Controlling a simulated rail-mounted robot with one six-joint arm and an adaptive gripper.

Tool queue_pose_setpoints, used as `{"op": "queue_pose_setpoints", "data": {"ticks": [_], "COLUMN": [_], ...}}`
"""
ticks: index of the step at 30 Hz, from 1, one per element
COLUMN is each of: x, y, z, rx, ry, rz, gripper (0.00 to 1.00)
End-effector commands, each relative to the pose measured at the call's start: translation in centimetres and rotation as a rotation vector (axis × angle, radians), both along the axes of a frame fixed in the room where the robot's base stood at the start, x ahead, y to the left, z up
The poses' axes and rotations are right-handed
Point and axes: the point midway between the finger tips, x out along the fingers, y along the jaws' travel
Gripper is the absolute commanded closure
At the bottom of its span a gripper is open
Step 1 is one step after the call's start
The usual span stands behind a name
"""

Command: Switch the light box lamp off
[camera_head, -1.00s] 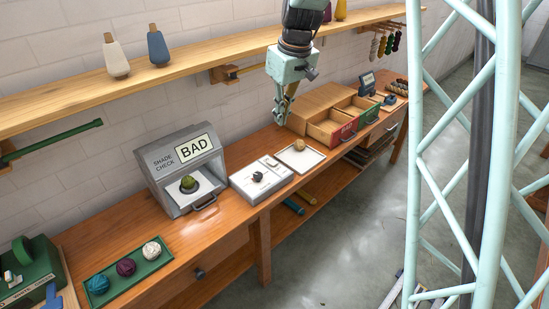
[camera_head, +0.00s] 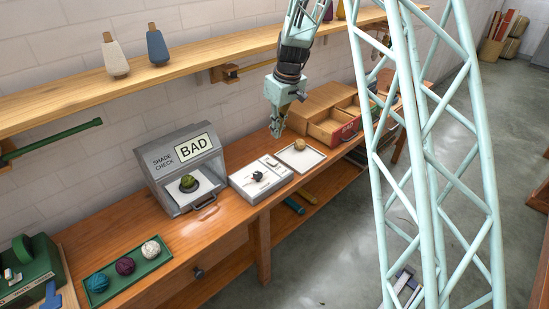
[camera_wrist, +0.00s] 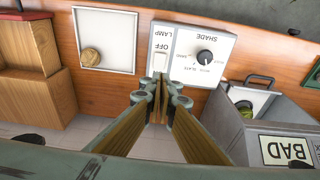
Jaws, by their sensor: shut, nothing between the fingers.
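The grey light box (camera_head: 160,185), marked SHADE CHECK with a BAD sign (camera_head: 194,147), holds a dark green ball (camera_head: 188,182). To its right, a white control box (camera_head: 243,181) carries a black knob (camera_head: 258,176). In the wrist view, the control box (camera_wrist: 222,75) shows a pale lamp switch (camera_wrist: 159,62) beside the words LAMP and OFF, and the knob (camera_wrist: 205,57) under SHADE. My gripper (camera_head: 276,132) is shut and empty, above the bench behind the control box. In the wrist view, my fingertips (camera_wrist: 160,98) are close to the switch in the picture, but contact cannot be told.
A white tray (camera_head: 318,154) with a tan ball lies right of the control box. Open wooden drawers (camera_head: 325,128) stand beyond it. A green tray (camera_head: 104,291) with wool balls is at the left. A wooden shelf (camera_head: 180,72) runs above the bench.

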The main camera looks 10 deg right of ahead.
Motion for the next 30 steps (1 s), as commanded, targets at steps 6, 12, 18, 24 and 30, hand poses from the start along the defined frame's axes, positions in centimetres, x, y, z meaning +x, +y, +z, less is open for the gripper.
{"op": "queue_pose_setpoints", "data": {"ticks": [6,12,18,24,30], "x": [0.0,0.0,0.1,0.4,0.8], "y": [0.0,0.0,0.1,0.3,0.5], "z": [0.0,-0.2,-1.1,-3.0,-5.3], "rx": [0.000,0.000,0.000,0.000,0.000], "ry": [0.000,0.000,0.001,0.001,0.002], "rz": [0.000,0.000,0.000,0.000,0.000], "gripper": [1.00,1.00,1.00,1.00,1.00]}}
